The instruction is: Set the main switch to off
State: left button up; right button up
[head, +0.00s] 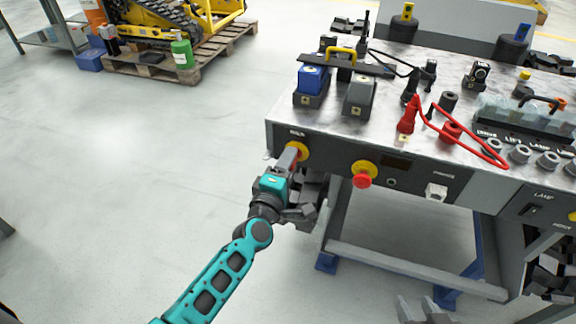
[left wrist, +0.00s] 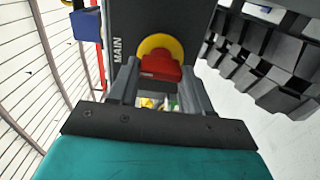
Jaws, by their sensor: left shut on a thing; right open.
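The main switch has a yellow round plate (head: 304,151) on the left end of the console's front panel, beside a small label. In the left wrist view its red handle (left wrist: 161,67) sits in front of the yellow plate (left wrist: 160,44), next to the word MAIN. My left gripper (head: 293,157) is at the switch, its fingers on both sides of the red handle and shut on it. The fingers hide most of the handle in the head view. My right gripper (head: 424,310) is at the bottom edge of the head view, open and apart from the console.
A red emergency-stop knob (head: 362,180) on a yellow base is right of the switch. The console top (head: 379,140) carries blue and grey blocks, a red cable and several plugs. A pallet (head: 150,66) with a yellow tracked machine stands back left. The floor left is clear.

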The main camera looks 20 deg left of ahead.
dwell(0.5)
pick_arm(q)
jog(key=o, duration=1.1)
jog(key=shift+c, duration=0.2)
jog(key=shift+s, duration=0.15)
jog(key=s+p, duration=0.1)
jog(key=s, duration=1.1)
jog(key=shift+s+a, duration=0.2)
jog(key=shift+s, duration=0.15)
pick_arm(e)
jog(key=shift+r, duration=0.65)
pick_arm(q)
jog(key=s+a+m+g+h+p, duration=0.1)
jog(key=s+m+g+p, duration=0.6)
jog(key=m, duration=1.3)
jog(key=s+p, duration=0.2)
jog(key=p, duration=0.1)
jog(key=shift+s+r, duration=0.25)
jog(key=shift+s, duration=0.1)
pick_arm(e)
notch_tip(320, 180, up, 6)
jog(key=s+d, duration=0.1)
jog(key=d, duration=0.2)
jog(key=shift+s+f+h, duration=0.15)
jog(key=shift+s+h, duration=0.1)
jog(key=shift+h, duration=0.15)
